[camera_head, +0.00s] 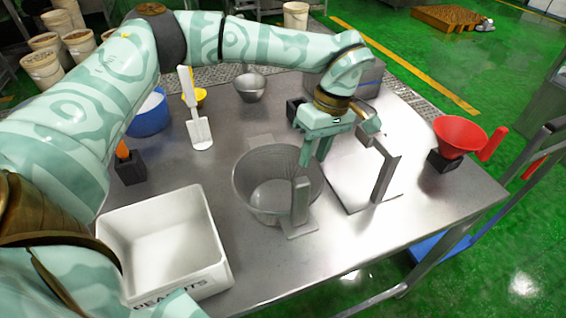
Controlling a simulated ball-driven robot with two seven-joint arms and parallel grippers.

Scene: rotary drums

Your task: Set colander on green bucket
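No green bucket shows clearly in the head view. A large grey round vessel (252,190) stands upright at mid table and may be the colander; I cannot make out holes in it. A small metal bowl (249,87), also possibly the colander, stands farther back. My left gripper (342,192) is open, with its fingers spread wide and pointing down. Nothing shows between the fingers; contact with the vessel cannot be told. My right gripper is not in view.
A white crate (215,275) stands front left on the metal table (400,240). A blue bucket (145,122), a yellow item (200,96) and a white scoop (200,130) stand back left. A red funnel (455,135) sits at the right edge. The front right is clear.

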